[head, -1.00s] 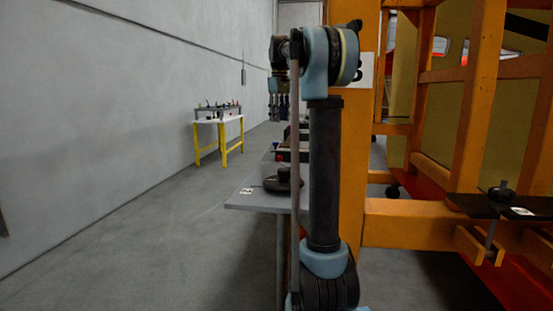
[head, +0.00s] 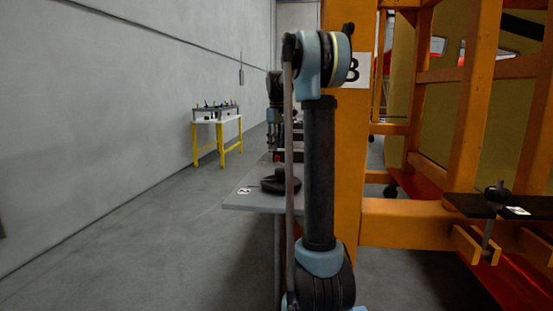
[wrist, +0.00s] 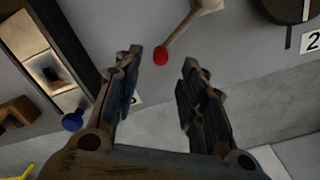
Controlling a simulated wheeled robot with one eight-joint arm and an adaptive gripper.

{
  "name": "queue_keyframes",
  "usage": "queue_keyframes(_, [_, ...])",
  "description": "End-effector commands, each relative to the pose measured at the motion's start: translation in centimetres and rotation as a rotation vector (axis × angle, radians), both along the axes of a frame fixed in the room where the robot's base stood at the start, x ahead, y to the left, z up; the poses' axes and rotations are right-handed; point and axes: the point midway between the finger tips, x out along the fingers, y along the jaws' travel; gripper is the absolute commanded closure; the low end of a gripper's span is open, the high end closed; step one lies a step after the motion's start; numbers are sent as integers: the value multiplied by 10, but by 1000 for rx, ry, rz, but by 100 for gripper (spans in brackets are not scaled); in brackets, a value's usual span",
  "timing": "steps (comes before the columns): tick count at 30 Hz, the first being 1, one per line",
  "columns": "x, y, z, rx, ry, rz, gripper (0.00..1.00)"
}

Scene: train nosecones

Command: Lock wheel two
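A dark round wheel-like part (wrist: 290,8) lies at the top right of the wrist view, beside a white label reading 2 (wrist: 311,40). A pale lever (wrist: 190,28) ends in a red knob (wrist: 160,56). My gripper (wrist: 162,57) is open and empty; the red knob appears between its fingertips, but I cannot tell the depth gap. In the head view my gripper (head: 275,145) hangs above the grey table (head: 238,205), pointing down. A dark rounded part (head: 281,182) sits on that table near a small white label (head: 244,190).
A blue knob (wrist: 73,120) and a dark-framed pale box (wrist: 40,60) are at the left of the wrist view. An orange frame (head: 420,222) stands right of my arm. A yellow-legged table (head: 217,120) stands by the wall; the floor at left is clear.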

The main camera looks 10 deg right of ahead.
Motion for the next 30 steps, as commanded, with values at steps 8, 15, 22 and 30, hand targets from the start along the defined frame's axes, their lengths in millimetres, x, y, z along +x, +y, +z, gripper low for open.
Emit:
queue_keyframes(8, [0, 0, -42, 0, 0, 0, 62])
queue_keyframes(15, [0, 0, -57, 0, 0, 0, 62])
queue_keyframes(22, [0, 0, -58, 0, 0, 0, 62])
queue_keyframes(30, [1, -1, -58, -1, -1, 0, 100])
